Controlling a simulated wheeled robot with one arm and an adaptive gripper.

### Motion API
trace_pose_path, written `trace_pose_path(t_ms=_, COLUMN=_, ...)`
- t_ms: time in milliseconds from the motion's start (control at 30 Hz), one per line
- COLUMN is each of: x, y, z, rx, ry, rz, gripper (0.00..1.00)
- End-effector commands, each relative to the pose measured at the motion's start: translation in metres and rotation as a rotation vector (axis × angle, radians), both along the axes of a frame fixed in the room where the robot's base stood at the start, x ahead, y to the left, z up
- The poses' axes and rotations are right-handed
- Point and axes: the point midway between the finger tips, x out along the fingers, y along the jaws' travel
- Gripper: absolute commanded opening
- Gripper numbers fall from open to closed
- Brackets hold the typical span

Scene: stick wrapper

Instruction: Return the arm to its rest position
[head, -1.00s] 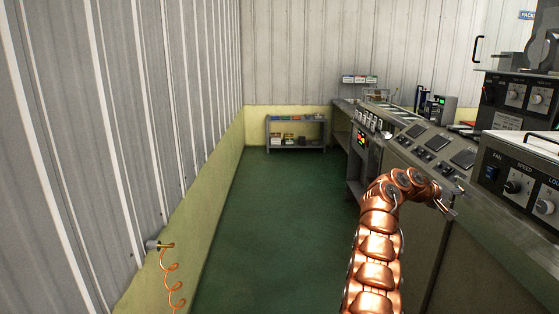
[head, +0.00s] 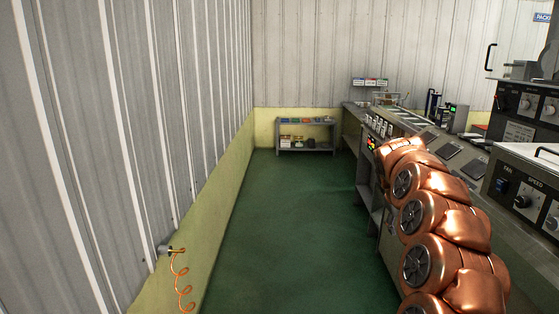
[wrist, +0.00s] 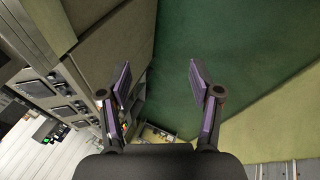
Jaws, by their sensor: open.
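My copper-coloured arm (head: 440,220) rises at the lower right of the head view, in front of the machine counter. Its far end bends away and the gripper is hidden there. In the wrist view my gripper (wrist: 160,85) shows two dark fingers with purple pads, spread wide apart. Nothing is between them. Behind the gap is the green floor (wrist: 175,60), with the counter side to the left.
The machine counter (head: 480,165) with sloped control panels runs along the right. A low shelf (head: 306,134) stands at the back wall. The green floor (head: 290,230) is clear. An orange coiled hose (head: 181,280) hangs on the left wall.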

Motion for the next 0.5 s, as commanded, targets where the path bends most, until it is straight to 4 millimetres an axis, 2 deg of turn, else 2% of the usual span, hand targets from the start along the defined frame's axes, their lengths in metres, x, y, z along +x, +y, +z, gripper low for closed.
trace_pose_path(t_ms=200, x=-0.049, y=0.05, z=0.022, rx=0.094, ry=0.037, rz=0.052, gripper=0.64)
trace_pose_path(t_ms=367, x=-0.092, y=0.081, z=0.034, rx=0.149, ry=0.071, rz=0.077, gripper=0.64)
trace_pose_path(t_ms=500, x=-0.134, y=0.105, z=0.041, rx=0.189, ry=0.108, rz=0.088, gripper=0.64)
